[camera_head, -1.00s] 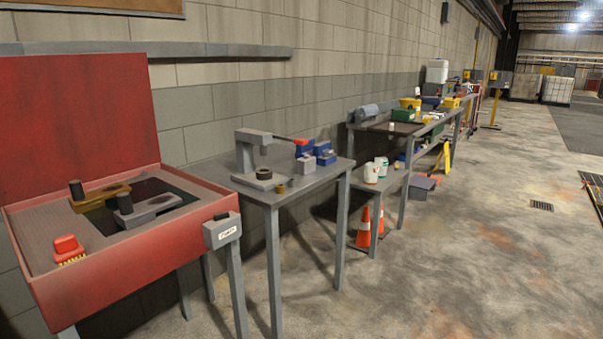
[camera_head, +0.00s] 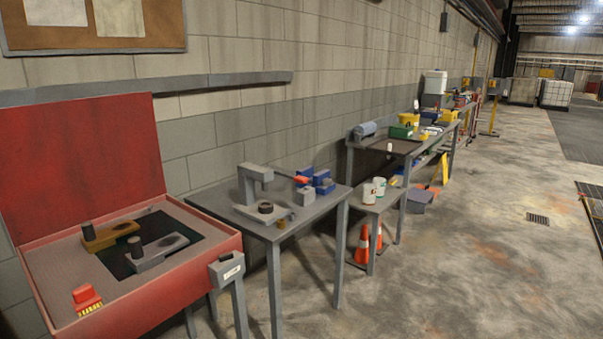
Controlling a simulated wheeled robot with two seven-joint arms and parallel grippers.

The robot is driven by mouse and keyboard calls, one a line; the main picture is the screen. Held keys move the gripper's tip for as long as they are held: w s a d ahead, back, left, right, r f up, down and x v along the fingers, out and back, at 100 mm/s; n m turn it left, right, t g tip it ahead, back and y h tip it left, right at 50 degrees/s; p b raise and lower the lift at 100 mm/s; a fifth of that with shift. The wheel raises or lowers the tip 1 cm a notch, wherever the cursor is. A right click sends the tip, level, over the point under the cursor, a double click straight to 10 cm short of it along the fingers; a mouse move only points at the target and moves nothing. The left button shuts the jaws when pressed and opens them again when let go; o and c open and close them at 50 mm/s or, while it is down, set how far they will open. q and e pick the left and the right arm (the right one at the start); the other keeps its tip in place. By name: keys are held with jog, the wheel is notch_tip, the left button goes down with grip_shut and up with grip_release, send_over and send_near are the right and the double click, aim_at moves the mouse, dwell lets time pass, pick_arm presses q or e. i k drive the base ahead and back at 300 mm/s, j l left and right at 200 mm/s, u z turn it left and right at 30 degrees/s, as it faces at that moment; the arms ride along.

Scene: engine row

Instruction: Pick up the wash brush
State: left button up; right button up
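A red brush with yellow bristles (camera_head: 86,299), which looks like the wash brush, sits at the near left inside the red parts washer (camera_head: 150,295). It rests on the grey ledge (camera_head: 58,268) of the basin, left of the dark opening. The washer's red lid (camera_head: 80,160) stands open against the wall. A brass-coloured part (camera_head: 108,236) and a grey part (camera_head: 157,252) lie in the basin to the right of the brush. Neither of my grippers shows in this view.
A grey table with a press (camera_head: 254,185) and blue bins (camera_head: 318,181) stands right of the washer. Beyond it are a low stand with white cans (camera_head: 369,194), orange cones (camera_head: 362,245) and a long bench (camera_head: 385,144). The floor (camera_head: 470,270) at right is open.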

aim_at(85, 296)
jog(key=u, duration=1.3)
